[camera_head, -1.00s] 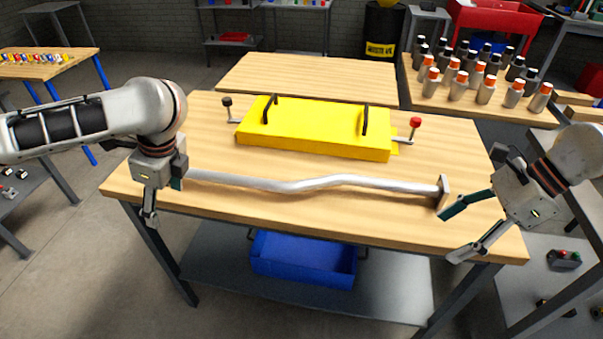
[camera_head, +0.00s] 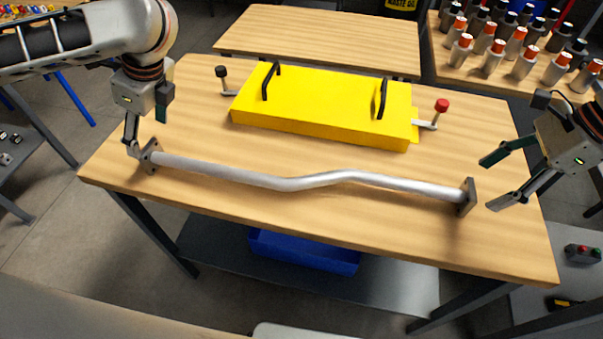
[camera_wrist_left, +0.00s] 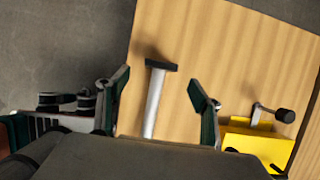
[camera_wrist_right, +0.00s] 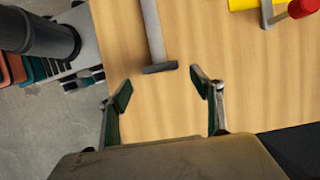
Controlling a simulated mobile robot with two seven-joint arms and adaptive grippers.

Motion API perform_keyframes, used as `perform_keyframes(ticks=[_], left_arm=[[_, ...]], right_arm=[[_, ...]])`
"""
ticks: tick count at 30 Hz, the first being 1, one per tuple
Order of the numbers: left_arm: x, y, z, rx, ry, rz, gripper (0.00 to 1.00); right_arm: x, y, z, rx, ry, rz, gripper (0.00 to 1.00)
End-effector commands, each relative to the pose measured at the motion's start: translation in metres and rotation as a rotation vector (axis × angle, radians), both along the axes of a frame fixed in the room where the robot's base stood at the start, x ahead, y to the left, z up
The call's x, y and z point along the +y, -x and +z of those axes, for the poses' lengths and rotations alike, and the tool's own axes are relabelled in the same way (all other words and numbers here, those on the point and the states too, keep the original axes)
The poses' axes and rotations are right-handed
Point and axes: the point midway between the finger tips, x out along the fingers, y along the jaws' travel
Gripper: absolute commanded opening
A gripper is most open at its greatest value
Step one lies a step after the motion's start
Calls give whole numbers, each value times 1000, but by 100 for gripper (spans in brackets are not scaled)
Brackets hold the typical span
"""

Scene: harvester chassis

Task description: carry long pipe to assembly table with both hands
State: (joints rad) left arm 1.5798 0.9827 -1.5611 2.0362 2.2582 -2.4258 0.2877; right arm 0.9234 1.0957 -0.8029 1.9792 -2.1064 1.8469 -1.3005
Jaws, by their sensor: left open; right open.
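The long pipe (camera_head: 297,184) is a silver, slightly bent tube with a dark square flange at each end. It lies along the front of a wooden table (camera_head: 200,193). My left gripper (camera_head: 147,131) is open near its left flange; in the left wrist view the pipe (camera_wrist_left: 154,101) shows between the open fingers (camera_wrist_left: 160,90). My right gripper (camera_head: 485,182) is open and empty, just right of the right flange. In the right wrist view the pipe (camera_wrist_right: 153,30) ends beyond the open fingers (camera_wrist_right: 163,91), apart from them.
A yellow fixture (camera_head: 320,104) with black handles and two clamps sits behind the pipe. A second wooden table (camera_head: 320,40) stands behind. Several bottles (camera_head: 525,62) stand on a table at the back right. A blue bin (camera_head: 305,252) is on the shelf below.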

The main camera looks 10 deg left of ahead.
Motion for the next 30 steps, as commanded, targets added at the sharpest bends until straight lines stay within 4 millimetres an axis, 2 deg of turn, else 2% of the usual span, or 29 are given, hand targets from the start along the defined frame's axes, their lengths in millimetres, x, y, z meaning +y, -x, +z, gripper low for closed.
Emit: perform_keyframes(ticks=[5, 19, 24, 30], left_arm=[[4, 0, -11, 3, 1, 1, 65], [26, -1, -64, 3, 2, 2, 65], [29, -2, -71, 1, 0, 2, 65], [30, -3, -72, 0, 0, 1, 65]], right_arm=[[5, 0, -11, 4, -2, 2, 65], [27, -2, -63, 3, -2, 1, 65], [30, -3, -71, 1, -1, 0, 65], [30, -3, -72, 0, -1, 0, 65]])
